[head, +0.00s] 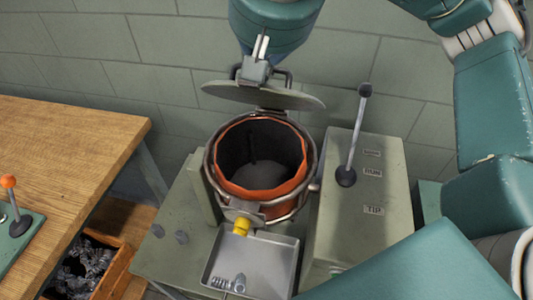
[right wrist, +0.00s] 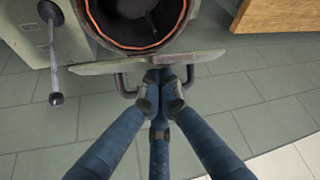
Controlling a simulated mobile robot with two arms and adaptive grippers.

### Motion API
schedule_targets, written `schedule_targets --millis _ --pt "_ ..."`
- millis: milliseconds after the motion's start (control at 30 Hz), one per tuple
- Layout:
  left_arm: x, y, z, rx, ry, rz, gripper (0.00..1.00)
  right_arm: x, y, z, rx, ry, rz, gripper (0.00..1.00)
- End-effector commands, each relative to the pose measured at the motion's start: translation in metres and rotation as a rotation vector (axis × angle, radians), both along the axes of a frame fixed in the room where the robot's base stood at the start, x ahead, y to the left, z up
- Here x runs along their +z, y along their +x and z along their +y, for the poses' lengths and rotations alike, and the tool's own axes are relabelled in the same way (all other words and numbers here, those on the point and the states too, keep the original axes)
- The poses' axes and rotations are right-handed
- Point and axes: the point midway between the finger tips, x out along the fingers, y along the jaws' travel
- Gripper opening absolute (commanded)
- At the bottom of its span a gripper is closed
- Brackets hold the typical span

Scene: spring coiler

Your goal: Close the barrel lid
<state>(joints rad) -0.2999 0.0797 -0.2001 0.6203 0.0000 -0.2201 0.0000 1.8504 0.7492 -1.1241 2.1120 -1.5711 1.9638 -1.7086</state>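The barrel (head: 307,187) is a round drum with an orange-red inner rim and a dark, open mouth; its rim also shows in the right wrist view (right wrist: 136,48). Its grey round lid (head: 222,91) stands raised and tilted over the far side of the mouth. In the right wrist view the lid (right wrist: 100,67) is nearly edge-on, with a dark bar handle (right wrist: 122,87) on its outer face. My right gripper (head: 256,70) reaches in from behind the lid, its fingers (right wrist: 160,88) closed together at the middle of the handle. My left gripper is not in view.
A grey-green machine housing with a long lever (head: 357,130) stands right of the barrel. A metal tray (head: 262,262) sits in front, below a yellow part (head: 242,226). A wooden table (head: 60,150) is at left, with a wooden crate of metal parts (head: 110,278) below.

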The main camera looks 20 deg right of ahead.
Motion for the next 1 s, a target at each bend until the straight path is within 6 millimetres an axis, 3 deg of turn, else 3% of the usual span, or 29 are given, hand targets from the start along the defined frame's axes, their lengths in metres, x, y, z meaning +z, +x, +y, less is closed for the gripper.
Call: schedule_targets --millis 400,867,1000 --pt "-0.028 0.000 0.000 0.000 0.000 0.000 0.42 -0.030 -0.022 0.018 0.005 -0.002 0.000 0.00" --pt "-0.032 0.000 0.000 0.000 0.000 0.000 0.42 -0.034 -0.028 0.022 0.001 0.000 0.000 0.00" --pt "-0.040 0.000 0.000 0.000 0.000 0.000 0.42 -0.043 -0.031 0.024 0.003 -0.001 0.000 0.00"
